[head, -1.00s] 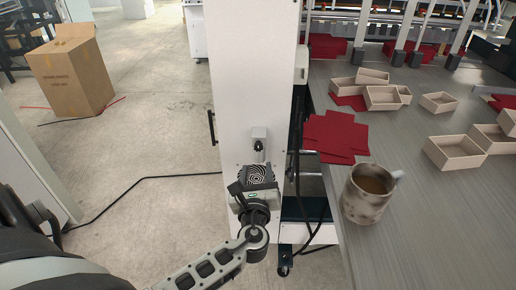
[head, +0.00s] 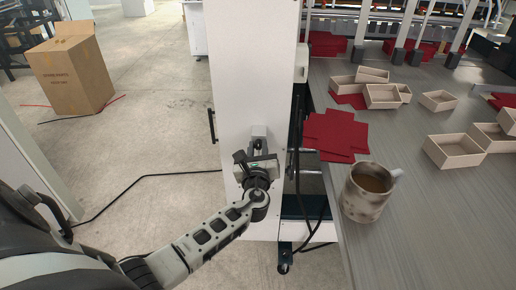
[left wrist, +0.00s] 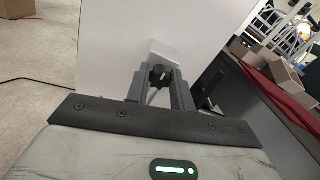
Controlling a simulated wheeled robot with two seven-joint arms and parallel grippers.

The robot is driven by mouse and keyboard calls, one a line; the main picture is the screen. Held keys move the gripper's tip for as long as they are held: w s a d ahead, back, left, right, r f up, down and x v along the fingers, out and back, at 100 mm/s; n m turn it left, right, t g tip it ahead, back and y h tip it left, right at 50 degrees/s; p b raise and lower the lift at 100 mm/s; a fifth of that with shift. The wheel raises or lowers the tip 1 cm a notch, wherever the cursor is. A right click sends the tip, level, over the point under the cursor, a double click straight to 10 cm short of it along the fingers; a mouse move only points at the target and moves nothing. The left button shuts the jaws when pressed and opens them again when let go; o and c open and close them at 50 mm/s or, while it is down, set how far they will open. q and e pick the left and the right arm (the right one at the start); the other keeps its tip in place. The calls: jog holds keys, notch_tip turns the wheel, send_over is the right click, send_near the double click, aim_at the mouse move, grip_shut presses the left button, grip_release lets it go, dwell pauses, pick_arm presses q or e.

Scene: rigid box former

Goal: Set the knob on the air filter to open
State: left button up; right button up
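The air filter (head: 259,131) is a small grey unit on the front of the white cabinet; my left gripper covers its lower part in the head view. In the left wrist view its pale body (left wrist: 172,52) shows ahead, with the dark knob (left wrist: 158,75) below it. My left gripper (head: 258,151) is right at the filter. In the left wrist view its two fingers (left wrist: 159,82) stand apart, one on each side of the knob. I cannot tell whether they touch it. The knob's setting is not readable. My right gripper is out of view.
The white cabinet (head: 250,70) has a dark handle on its left side. Black cables (head: 296,170) hang at its right edge. The grey table (head: 430,210) on the right holds a speckled mug (head: 366,196), red sheets (head: 335,135) and several small boxes. The floor left is mostly clear.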

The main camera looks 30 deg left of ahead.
pick_arm(q)
jog(key=shift+c, duration=0.7)
